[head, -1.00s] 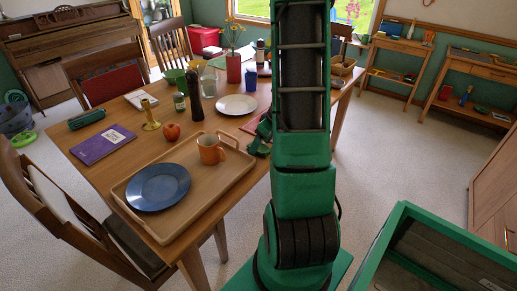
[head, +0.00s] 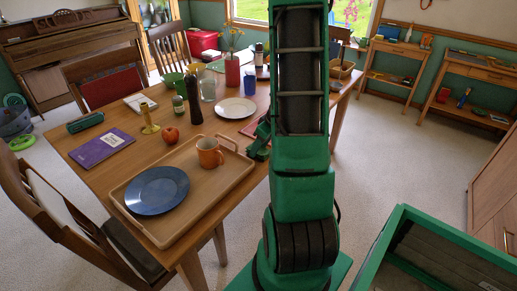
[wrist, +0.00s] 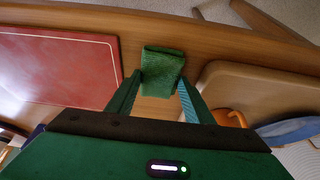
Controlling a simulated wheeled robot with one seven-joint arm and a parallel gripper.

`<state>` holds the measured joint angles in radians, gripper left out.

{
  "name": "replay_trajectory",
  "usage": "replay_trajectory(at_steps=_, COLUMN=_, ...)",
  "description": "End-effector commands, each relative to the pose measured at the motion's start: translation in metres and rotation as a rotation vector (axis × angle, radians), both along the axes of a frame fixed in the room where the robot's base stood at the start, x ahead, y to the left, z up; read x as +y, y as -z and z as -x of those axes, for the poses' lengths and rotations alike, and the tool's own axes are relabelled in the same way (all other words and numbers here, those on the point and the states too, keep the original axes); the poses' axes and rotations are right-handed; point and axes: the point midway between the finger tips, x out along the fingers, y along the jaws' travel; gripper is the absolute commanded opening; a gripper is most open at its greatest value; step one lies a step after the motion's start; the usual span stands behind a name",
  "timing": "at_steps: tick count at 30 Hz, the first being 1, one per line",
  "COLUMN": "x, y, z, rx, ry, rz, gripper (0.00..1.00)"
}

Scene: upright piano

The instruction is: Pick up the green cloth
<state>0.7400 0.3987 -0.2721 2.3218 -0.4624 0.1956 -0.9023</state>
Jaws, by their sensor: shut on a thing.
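The green cloth (wrist: 162,68) is a small folded piece in the wrist view, between the two fingers of my gripper (wrist: 160,84). The gripper is shut on it, and the cloth sticks out past the fingertips over the wooden table. In the head view my gripper (head: 259,147) shows only in part at the table's right edge, beside my arm. I cannot clearly tell the cloth from the green gripper there. Whether the cloth still touches the table is unclear.
A wooden tray (head: 127,211) with a blue plate (head: 157,189) and an orange mug (head: 209,152) lies left of the gripper. A red board (wrist: 60,62) is on its other side. A dark pepper mill (head: 194,100) and a white plate (head: 236,107) stand further back.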

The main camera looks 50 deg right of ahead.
Motion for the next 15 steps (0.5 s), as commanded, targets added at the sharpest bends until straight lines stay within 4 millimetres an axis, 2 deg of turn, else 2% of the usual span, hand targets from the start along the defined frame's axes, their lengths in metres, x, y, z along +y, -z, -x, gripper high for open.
replay_trajectory(at_steps=5, x=-0.001, y=-0.020, z=-0.001, rx=-0.003, ry=-0.001, rz=0.003, gripper=0.23)
replay_trajectory(at_steps=8, x=-0.001, y=-0.041, z=-0.001, rx=-0.005, ry=0.000, rz=0.006, gripper=0.23)
replay_trajectory(at_steps=9, x=0.012, y=-0.044, z=-0.001, rx=-0.004, ry=-0.005, rz=0.002, gripper=0.23)
replay_trajectory(at_steps=15, x=0.051, y=-0.066, z=-0.001, rx=-0.004, ry=-0.004, rz=0.003, gripper=0.23)
